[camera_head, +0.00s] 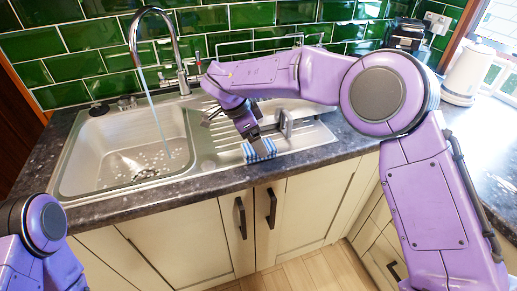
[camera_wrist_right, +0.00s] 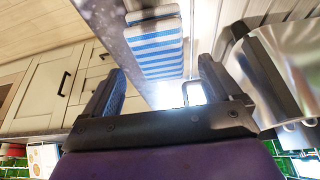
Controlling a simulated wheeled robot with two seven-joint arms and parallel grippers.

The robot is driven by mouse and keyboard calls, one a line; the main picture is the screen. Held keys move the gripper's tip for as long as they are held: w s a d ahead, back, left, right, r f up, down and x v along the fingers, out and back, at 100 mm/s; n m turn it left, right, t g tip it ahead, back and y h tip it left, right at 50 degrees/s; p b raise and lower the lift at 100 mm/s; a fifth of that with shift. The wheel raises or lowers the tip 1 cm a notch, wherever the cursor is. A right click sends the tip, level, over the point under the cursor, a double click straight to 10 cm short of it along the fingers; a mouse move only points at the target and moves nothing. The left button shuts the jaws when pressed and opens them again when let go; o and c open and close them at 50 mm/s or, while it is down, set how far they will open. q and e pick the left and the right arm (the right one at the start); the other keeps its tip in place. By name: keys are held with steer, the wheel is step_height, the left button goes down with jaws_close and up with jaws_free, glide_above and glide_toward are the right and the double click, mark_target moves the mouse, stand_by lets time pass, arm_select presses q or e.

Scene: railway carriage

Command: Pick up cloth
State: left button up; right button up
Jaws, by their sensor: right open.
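The blue-and-white striped cloth (camera_head: 259,150) lies at the front edge of the sink's drainer, partly over the dark worktop edge. It also shows in the right wrist view (camera_wrist_right: 157,47), beyond the fingertips. My right gripper (camera_head: 253,136) is just above and behind the cloth, pointing down. In the right wrist view my right gripper (camera_wrist_right: 160,75) has its two fingers wide apart with nothing between them. The cloth appears ahead of the gap; whether a finger touches it I cannot tell. My left arm shows at the lower left, but its gripper is out of view.
The sink basin (camera_head: 130,150) is left of the cloth, with water running from the tap (camera_head: 160,45). A shiny metal item (camera_wrist_right: 285,65) is close to the right finger in the wrist view. Cupboard handles (camera_head: 271,208) project below. A white kettle (camera_head: 467,72) stands at right.

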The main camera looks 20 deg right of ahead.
steer(key=shift+x, duration=1.9)
steer(key=shift+w+a+f+p, duration=0.15)
steer(key=shift+p, duration=0.25)
steer(key=c, duration=1.1)
